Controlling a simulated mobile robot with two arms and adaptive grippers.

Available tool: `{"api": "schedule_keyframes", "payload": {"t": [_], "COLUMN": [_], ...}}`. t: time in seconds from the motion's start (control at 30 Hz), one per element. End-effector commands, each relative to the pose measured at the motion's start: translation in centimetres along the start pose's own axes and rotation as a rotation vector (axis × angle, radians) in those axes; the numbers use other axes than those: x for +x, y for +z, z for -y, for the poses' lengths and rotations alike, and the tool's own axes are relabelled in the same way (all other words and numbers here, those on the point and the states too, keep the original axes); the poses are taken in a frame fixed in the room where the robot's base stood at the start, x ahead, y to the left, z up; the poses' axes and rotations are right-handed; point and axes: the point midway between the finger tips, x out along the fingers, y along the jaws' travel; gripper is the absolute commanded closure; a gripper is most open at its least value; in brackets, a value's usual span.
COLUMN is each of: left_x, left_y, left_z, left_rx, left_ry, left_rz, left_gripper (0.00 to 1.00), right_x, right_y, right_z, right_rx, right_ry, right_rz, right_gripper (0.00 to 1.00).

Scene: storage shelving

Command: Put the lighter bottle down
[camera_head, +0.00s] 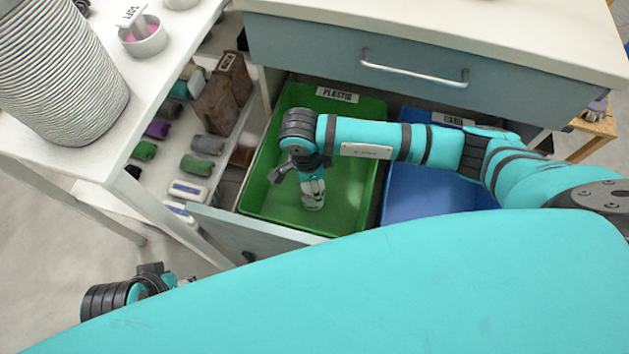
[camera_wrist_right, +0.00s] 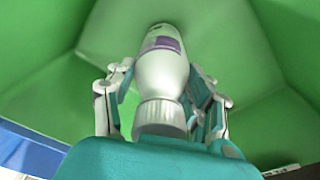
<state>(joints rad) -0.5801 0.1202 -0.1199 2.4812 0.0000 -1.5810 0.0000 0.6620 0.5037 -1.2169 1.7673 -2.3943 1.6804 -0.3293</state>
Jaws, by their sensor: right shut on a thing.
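A pale bottle (camera_head: 313,194) is inside the green bin (camera_head: 355,205), whose label reads PLASTIC. In the right wrist view the bottle (camera_wrist_right: 160,75) is white with a purple label, and its ribbed cap faces my wrist. My right gripper (camera_head: 308,170) reaches down into the bin and is shut on the bottle, with a finger on each side. I cannot tell whether the bottle's base touches the bin floor. My left gripper (camera_head: 178,283) is low at the left, outside the drawer, partly hidden by my body; its jaw state is unclear.
A blue bin (camera_head: 430,185) stands right of the green one in the open drawer (camera_head: 255,232). A closed drawer (camera_head: 400,70) overhangs both at the back. At left, a white shelf unit (camera_head: 165,95) holds a ribbed basket (camera_head: 65,75) and several small items.

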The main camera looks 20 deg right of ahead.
Motion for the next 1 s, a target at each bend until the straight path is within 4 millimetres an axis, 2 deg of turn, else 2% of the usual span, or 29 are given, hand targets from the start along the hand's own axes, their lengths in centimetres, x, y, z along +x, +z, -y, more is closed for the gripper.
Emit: {"api": "schedule_keyframes", "payload": {"t": [0.3, 0.33, 0.5, 0.77, 0.87, 1.0], "left_x": [0.4, 0.2, 0.2, 0.1, -0.3, -0.8], "left_y": [0.1, 0.1, 0.1, 0.0, -0.1, -0.3], "left_z": [0.0, 0.0, 0.0, 0.0, 0.0, 0.0], "left_rx": [0.0, 0.0, 0.0, 0.0, 0.0, 0.0], "left_ry": [0.0, 0.0, 0.0, 0.0, 0.0, 0.0], "left_rz": [0.0, 0.0, 0.0, 0.0, 0.0, -0.001], "left_gripper": [0.66, 0.66, 0.66, 0.66, 0.66, 0.66], "right_x": [0.4, 0.2, 0.2, 0.0, -0.7, -3.2], "right_y": [0.1, 0.1, 0.1, 0.0, 0.0, 0.0], "right_z": [0.0, 0.0, 0.0, 0.0, 0.1, 0.1], "right_rx": [0.0, 0.0, 0.0, 0.0, -0.001, -0.001], "right_ry": [-0.001, -0.001, -0.001, 0.0, -0.002, -0.005], "right_rz": [0.001, 0.001, 0.001, 0.001, 0.003, 0.004], "right_gripper": [0.72, 0.44, 0.24, 0.24, 0.24, 0.24]}}
